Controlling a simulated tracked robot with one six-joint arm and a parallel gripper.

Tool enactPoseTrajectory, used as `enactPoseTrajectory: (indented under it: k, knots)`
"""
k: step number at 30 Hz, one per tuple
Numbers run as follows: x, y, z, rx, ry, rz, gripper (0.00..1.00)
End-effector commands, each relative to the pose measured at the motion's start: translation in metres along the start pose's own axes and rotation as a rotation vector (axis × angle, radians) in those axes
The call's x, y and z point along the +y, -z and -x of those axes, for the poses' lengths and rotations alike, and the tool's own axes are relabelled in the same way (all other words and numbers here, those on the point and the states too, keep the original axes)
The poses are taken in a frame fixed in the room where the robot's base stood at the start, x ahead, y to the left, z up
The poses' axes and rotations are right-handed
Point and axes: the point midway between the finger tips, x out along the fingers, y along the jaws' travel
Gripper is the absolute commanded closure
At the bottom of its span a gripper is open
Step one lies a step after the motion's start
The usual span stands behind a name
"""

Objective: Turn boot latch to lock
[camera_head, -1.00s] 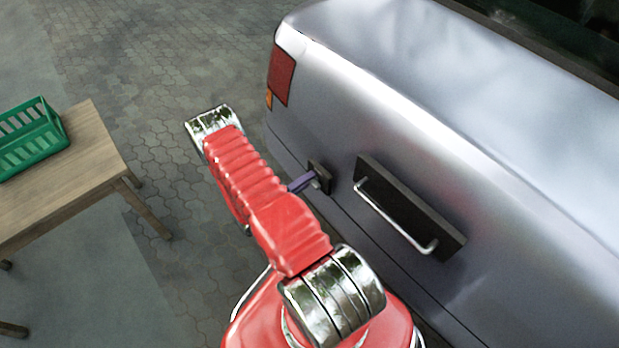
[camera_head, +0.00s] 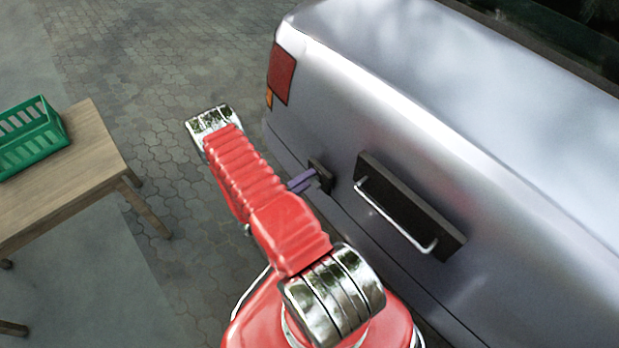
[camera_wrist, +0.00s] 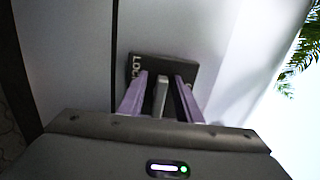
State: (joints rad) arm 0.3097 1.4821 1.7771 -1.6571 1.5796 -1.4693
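The boot latch is a small dark plate (camera_wrist: 188,69) on the car's rear panel with a pale grey lever (camera_wrist: 160,95) standing out from it. Part of the lettering "LOC" shows on the plate in the wrist view. My gripper (camera_wrist: 161,82) has two purple fingers, one on each side of the lever, with gaps to it. The fingertips are close to the plate. In the head view the gripper's purple fingers (camera_head: 303,181) reach the latch plate (camera_head: 321,175), my arm hides the rest of the gripper, and the lever is hard to make out.
A dark plate with a chrome handle bar (camera_head: 395,214) is just right of the latch on the silver car (camera_head: 400,120). A wooden table (camera_head: 80,175) with a green basket (camera_head: 35,140) stands at the left. Paved ground between table and car is clear.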

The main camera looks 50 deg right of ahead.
Motion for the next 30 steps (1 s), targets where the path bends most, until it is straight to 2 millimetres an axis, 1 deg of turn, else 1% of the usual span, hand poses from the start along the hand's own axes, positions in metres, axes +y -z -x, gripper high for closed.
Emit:
enactPoseTrajectory:
  k: [5,8,11,30]
  knots:
    - [0.000,0.000,0.004,-0.001,0.001,0.000,0.69]
    - [0.000,-0.001,0.010,-0.002,0.001,0.000,0.69]
    - [0.000,-0.001,0.021,-0.003,0.001,0.000,0.69]
    - [0.001,-0.001,0.106,-0.004,0.001,0.000,0.69]
